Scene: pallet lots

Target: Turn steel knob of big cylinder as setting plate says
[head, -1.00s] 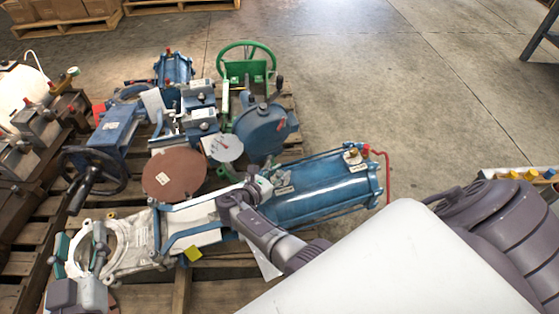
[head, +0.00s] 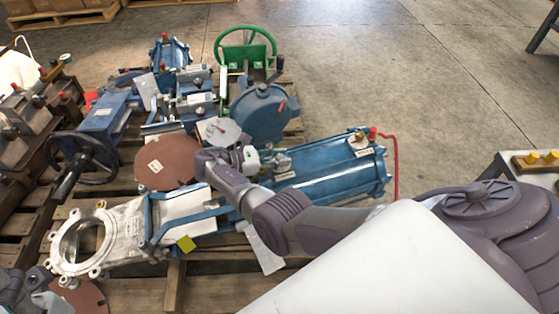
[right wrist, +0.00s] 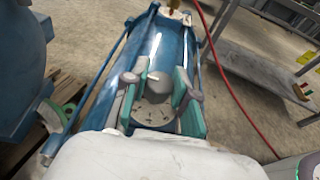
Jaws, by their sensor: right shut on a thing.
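The big blue cylinder (head: 325,175) lies on the pallet, part of a long valve with a pale ring at its left end. My right gripper (head: 280,164) is at the cylinder's left part, with my arm crossing in front. In the right wrist view, its green-padded fingers (right wrist: 160,84) are shut on the steel knob (right wrist: 157,88), one on each side. A pale round dial face (right wrist: 152,113) with dark marks shows below the knob. Small label plates (head: 364,153) sit on the cylinder; their writing is too small to read. My left gripper (head: 38,292) is at the lower left corner, partly cut off.
A brown disc (head: 168,163), a blue round-bodied valve (head: 262,112) and a green handwheel (head: 245,50) stand behind the cylinder. A black handwheel (head: 85,163) is at left. A red hose (head: 395,168) hangs at the cylinder's right end.

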